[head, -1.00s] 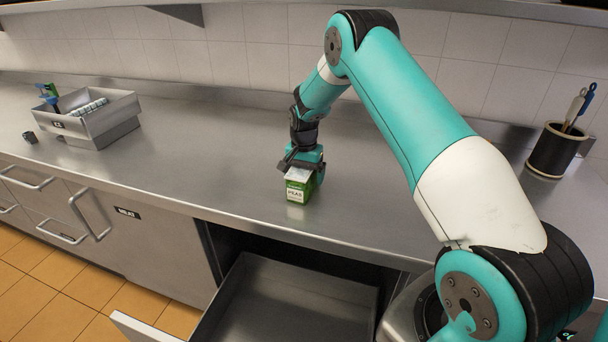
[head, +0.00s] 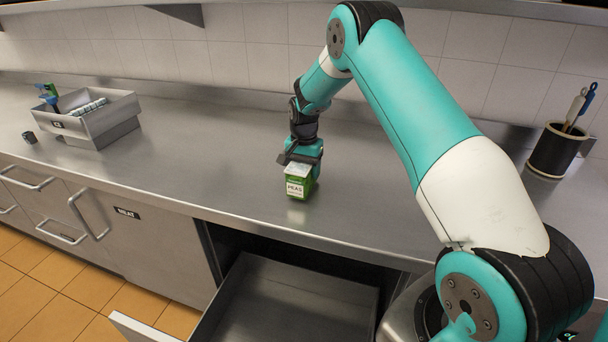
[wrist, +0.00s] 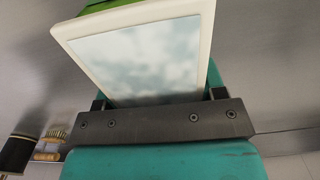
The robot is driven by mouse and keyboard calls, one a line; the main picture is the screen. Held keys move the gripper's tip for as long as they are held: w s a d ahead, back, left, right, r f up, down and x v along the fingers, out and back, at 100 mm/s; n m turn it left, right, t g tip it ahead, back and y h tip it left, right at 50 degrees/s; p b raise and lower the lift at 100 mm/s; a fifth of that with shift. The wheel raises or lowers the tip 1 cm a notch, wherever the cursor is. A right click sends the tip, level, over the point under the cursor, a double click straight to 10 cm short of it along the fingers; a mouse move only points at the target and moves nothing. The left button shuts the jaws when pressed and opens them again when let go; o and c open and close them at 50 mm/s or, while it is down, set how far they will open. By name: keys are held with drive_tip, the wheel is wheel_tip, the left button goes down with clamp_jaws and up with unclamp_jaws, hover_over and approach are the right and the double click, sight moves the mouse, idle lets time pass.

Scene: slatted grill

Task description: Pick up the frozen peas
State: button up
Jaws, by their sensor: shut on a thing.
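The frozen peas are a small green box (head: 298,187) with a white "PEAS" label and a pale top, at the middle of the steel counter near its front edge. My gripper (head: 301,158) is at the box's upper back part and is shut on it. In the wrist view, the pale frosted top of the box (wrist: 140,62) with its cream rim fills the upper middle, close against my gripper (wrist: 160,105). The fingertips are mostly hidden by the box. I cannot tell whether its base is touching the counter.
A steel bin (head: 104,122) with items in it stands on the left of the counter (head: 200,150), beside a small dark object (head: 30,137). A dark utensil holder (head: 554,152) stands at the right. An open drawer (head: 290,305) lies below the front edge.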

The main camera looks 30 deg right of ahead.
wheel_tip(320, 180, up, 18)
drive_tip(key=b, duration=0.3)
drive_tip(key=shift+r, duration=0.25)
wheel_tip(320, 180, up, 5)
drive_tip(key=p, duration=0.4)
drive_tip(key=shift+p, duration=0.35)
